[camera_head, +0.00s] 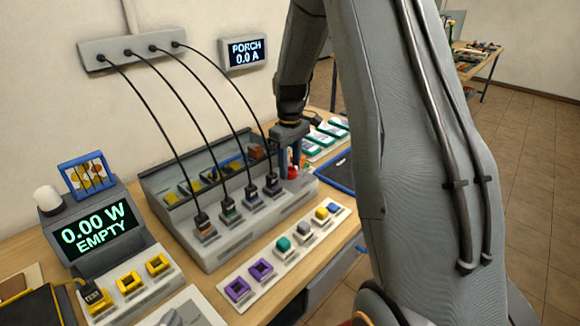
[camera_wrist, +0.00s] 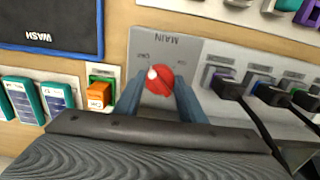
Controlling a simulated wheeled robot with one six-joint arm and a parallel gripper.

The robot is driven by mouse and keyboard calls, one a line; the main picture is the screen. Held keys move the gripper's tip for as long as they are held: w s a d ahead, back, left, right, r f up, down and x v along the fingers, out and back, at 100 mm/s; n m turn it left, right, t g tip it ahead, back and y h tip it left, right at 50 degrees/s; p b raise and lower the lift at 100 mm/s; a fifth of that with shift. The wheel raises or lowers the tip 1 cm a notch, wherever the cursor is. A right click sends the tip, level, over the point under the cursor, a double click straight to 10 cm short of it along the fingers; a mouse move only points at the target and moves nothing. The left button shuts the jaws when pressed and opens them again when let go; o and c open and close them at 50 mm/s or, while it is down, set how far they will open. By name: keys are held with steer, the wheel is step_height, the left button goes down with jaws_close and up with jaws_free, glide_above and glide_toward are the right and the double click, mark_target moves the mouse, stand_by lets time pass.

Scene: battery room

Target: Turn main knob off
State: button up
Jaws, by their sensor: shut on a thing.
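The main knob is red (camera_wrist: 160,79) with a white mark, on a grey plate labelled MAIN (camera_wrist: 165,46) in the wrist view. In the head view the knob (camera_head: 293,172) shows at the right end of the grey panel (camera_head: 225,248), partly hidden by my gripper. My gripper (camera_head: 292,160) reaches down over it from above. In the wrist view its two blue fingers (camera_wrist: 158,92) stand either side of the knob, shut on it. The small lettering on the plate is too blurred to read surely, so I cannot tell the knob's setting.
Several black cables (camera_head: 228,128) run from a wall box (camera_head: 130,48) to plugs left of my gripper. A display (camera_head: 98,228) reads 0.00 W EMPTY; a wall display (camera_head: 244,53) reads PORCH 0.0 A. A strip of coloured blocks (camera_head: 284,254) lies in front. A WASH tray (camera_wrist: 50,25) is nearby.

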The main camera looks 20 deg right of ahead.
mark_target(290, 167)
steer(key=o, duration=1)
steer(key=shift+o, duration=0.2)
steer(key=shift+r+b, duration=1.1)
steer(key=shift+r, duration=2.85)
